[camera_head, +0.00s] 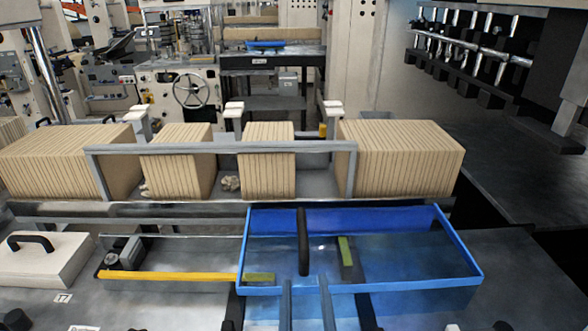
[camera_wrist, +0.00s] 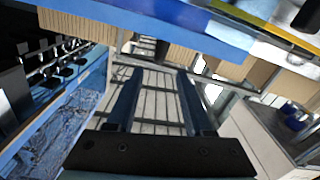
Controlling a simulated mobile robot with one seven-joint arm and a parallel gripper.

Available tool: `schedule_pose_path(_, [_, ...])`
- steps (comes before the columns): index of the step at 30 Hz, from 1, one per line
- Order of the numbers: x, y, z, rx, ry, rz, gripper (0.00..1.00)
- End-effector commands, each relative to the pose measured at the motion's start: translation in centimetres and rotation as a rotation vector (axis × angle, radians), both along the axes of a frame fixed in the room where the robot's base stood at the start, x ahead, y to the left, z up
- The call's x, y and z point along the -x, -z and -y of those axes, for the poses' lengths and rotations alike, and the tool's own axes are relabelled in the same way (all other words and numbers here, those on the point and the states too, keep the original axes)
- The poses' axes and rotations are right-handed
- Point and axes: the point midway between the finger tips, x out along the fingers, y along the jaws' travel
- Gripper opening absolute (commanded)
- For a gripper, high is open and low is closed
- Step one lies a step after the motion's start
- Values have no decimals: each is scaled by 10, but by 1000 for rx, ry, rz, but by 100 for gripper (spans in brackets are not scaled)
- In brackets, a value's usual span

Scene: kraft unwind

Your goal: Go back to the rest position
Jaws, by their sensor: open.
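My gripper (camera_wrist: 157,78) shows in the wrist view as two long dark blue-grey fingers spread apart with an empty gap between them. In the head view, two upright blue-grey bars at the bottom centre look like the fingers of my gripper (camera_head: 306,290). They stand in front of the near edge of a blue tray (camera_head: 462,248). I cannot tell whether they touch it. A blue edge also crosses the top of the wrist view. The rest of my arm is not clearly seen.
Brown kraft stacks (camera_head: 268,160) stand in a row behind the tray, with a grey rail (camera_head: 220,147) before them. A yellow bar (camera_head: 168,276) and a white block with a black handle (camera_head: 42,258) lie left. Dark machinery (camera_head: 470,50) overhangs the right.

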Motion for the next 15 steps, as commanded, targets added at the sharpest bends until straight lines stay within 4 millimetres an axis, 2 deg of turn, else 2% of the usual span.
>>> schedule_pose_path(2, [-5,-19,-1,0,-2,37,52])
schedule_pose_path(5, [-15,-68,-4,-9,-10,126,52])
schedule_pose_path(8, [-19,-140,-9,-27,-20,260,52])
schedule_pose_path(9, [-18,-171,-12,-38,-26,318,52])
schedule_pose_path(10, [-15,-195,-14,-46,-28,361,52])
schedule_pose_path(12, [-5,-247,-17,-70,-38,462,52])
schedule_pose_path(15, [16,-310,-22,-106,-52,592,52])
